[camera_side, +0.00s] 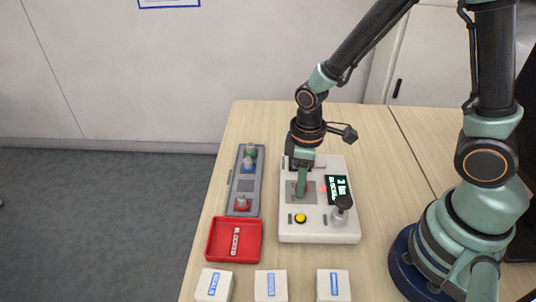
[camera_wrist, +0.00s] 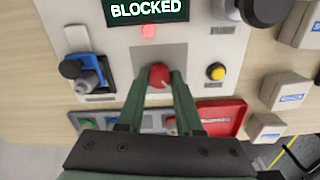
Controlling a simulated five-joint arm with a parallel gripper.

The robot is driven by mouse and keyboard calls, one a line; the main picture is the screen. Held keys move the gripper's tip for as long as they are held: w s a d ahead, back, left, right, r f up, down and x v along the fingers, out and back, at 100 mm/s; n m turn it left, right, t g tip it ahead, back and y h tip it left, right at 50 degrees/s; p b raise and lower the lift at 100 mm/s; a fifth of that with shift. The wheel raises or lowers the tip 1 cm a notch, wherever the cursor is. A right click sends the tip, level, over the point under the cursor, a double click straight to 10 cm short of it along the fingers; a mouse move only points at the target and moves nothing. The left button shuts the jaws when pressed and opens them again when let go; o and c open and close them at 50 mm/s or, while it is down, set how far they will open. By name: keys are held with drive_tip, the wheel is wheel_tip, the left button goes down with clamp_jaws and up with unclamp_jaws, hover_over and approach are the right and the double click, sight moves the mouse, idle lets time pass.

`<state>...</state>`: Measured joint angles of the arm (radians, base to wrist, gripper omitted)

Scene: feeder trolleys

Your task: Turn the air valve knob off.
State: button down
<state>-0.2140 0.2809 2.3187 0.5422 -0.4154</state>
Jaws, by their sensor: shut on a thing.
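A white control panel (camera_side: 320,232) stands on the table. My gripper (camera_wrist: 158,88) points down over its grey plate and is shut on a red round part (camera_wrist: 158,75); in the side view my gripper (camera_side: 301,196) hides most of this part. A black knob (camera_side: 343,202) on a grey stem stands at the panel's near right corner, apart from my gripper; it is partly cut off in the wrist view (camera_wrist: 262,8). A blue fitting with a black end (camera_wrist: 85,72) sits at the panel's left in the wrist view. I cannot read which knob is the air valve.
The display (camera_wrist: 148,10) reads "BLOCKED", with a red lamp (camera_wrist: 148,31) lit below. A yellow button (camera_side: 300,218) is nearby. A grey rack (camera_side: 232,208) with coloured parts, a red tray (camera_side: 212,242) and white boxes (camera_side: 271,286) surround the panel's left and near sides.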

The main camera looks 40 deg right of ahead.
idle(0.4)
drive_tip(key=c, duration=0.6)
unclamp_jaws()
drive_tip(key=shift+o, duration=0.2)
wheel_tip(320, 180, up, 12)
drive_tip(key=shift+r, duration=0.1)
